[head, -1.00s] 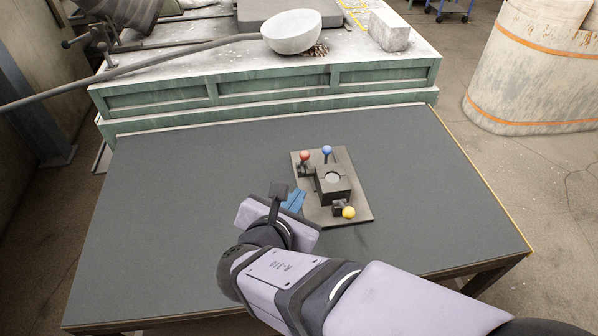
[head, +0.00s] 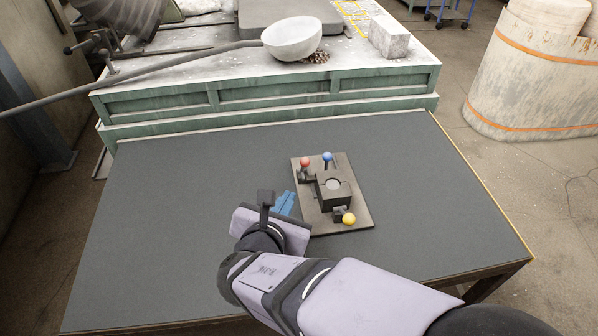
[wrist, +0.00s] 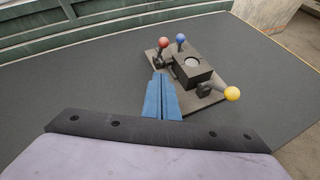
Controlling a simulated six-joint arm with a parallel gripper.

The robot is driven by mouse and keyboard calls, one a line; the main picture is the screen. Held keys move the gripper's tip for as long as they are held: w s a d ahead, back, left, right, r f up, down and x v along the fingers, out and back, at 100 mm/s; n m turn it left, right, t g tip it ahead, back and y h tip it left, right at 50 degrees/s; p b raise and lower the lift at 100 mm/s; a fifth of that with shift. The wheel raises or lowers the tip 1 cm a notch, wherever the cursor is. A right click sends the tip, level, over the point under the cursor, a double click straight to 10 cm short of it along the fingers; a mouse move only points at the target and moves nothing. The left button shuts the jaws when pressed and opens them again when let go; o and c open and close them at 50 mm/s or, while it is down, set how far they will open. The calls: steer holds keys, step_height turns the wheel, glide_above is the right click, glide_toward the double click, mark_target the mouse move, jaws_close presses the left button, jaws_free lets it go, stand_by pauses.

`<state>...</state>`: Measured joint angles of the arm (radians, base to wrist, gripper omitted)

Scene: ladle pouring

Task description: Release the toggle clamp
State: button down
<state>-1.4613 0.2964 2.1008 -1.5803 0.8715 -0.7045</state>
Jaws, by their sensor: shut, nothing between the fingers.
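The clamp fixture is a dark block (head: 333,188) with a round light opening, on a flat brown-grey base plate (head: 352,171). Around the block are three knobbed levers: a red knob (head: 305,161), a blue knob (head: 327,156) and a yellow knob (head: 348,218). Red and blue stand at the far side; yellow is at the near right. The wrist view also shows the red knob (wrist: 163,43), blue knob (wrist: 181,38) and yellow knob (wrist: 232,93). My gripper (head: 286,203), with blue fingers, is shut and empty just left of the plate, apart from the knobs.
The dark table (head: 190,200) is clear around the fixture. Behind it stands a green-sided bench (head: 265,88) with a long-handled ladle (head: 292,38) and a pale block (head: 388,35). A large pale drum (head: 535,75) stands at the right.

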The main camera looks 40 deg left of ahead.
mark_target(303, 166)
steer(key=w+a+f+p, duration=0.2)
steer(key=w+a+p, duration=0.1)
steer(key=w, duration=0.6)
steer(key=shift+a+p, duration=0.25)
steer(key=shift+p, duration=0.25)
steer(key=shift+w, duration=0.1)
steer(key=shift+w+a, duration=0.1)
